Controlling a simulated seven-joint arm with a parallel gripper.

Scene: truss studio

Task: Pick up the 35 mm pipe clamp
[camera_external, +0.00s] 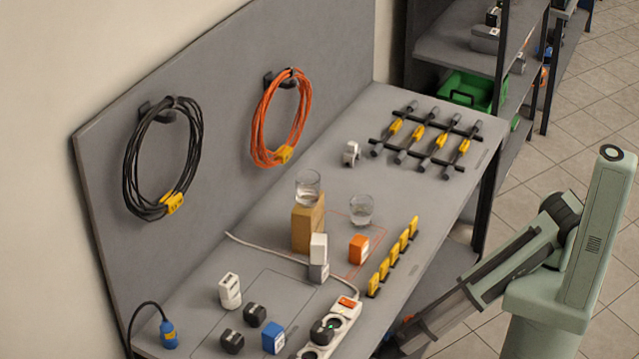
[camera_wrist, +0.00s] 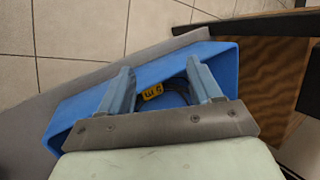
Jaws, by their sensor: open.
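A small pale grey block-like piece (camera_external: 351,153), which looks like the pipe clamp, stands on the grey workbench (camera_external: 300,263) near its back, left of the dark rack. Its size marking cannot be read. My gripper shows in the wrist view (camera_wrist: 162,82), with its two fingers apart and nothing held between them. It is over a blue bin (camera_wrist: 75,115) and a coiled dark cable with a yellow tag (camera_wrist: 152,92). In the external view my arm reaches down past the bench's front edge, far from the clamp. The clamp is not in the wrist view.
A dark rack (camera_external: 427,122) with yellow-marked pieces lies right of the clamp. A glass (camera_external: 308,187) stands on a wooden block (camera_external: 307,229); another glass (camera_external: 361,210) is beside it. Yellow clips (camera_external: 393,257) and a power strip (camera_external: 333,326) line the front. Cable coils hang behind.

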